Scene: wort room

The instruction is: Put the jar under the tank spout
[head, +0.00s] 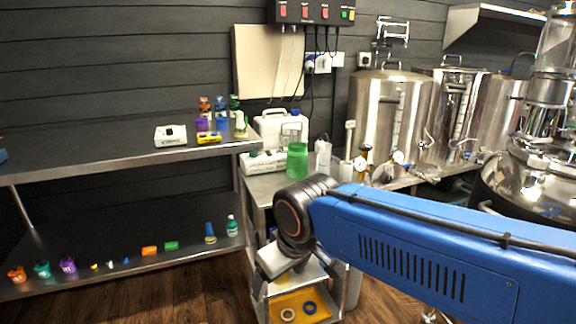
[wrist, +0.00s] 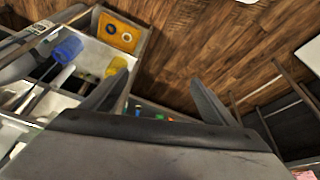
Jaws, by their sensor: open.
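A green see-through jar (head: 297,160) stands upright on the steel bench, behind my arm's wrist joint in the head view. I cannot make it out in the wrist view. Several steel tanks (head: 390,105) stand to its right, with small taps and gauges low on their fronts; one tap (head: 398,158) is just above the bench level. The space under the taps is partly hidden by my blue arm. My gripper (wrist: 159,74) is open and empty, its fingers pointing over the wood floor and the side of a shelf unit. It is apart from the jar.
A white canister (head: 273,128) stands behind the jar. The lower shelf holds a yellow tray (head: 300,306) with rings. In the wrist view, a blue cup (wrist: 68,47) and a yellow cup (wrist: 116,66) lie near the left finger. A long steel shelf (head: 95,147) stands left.

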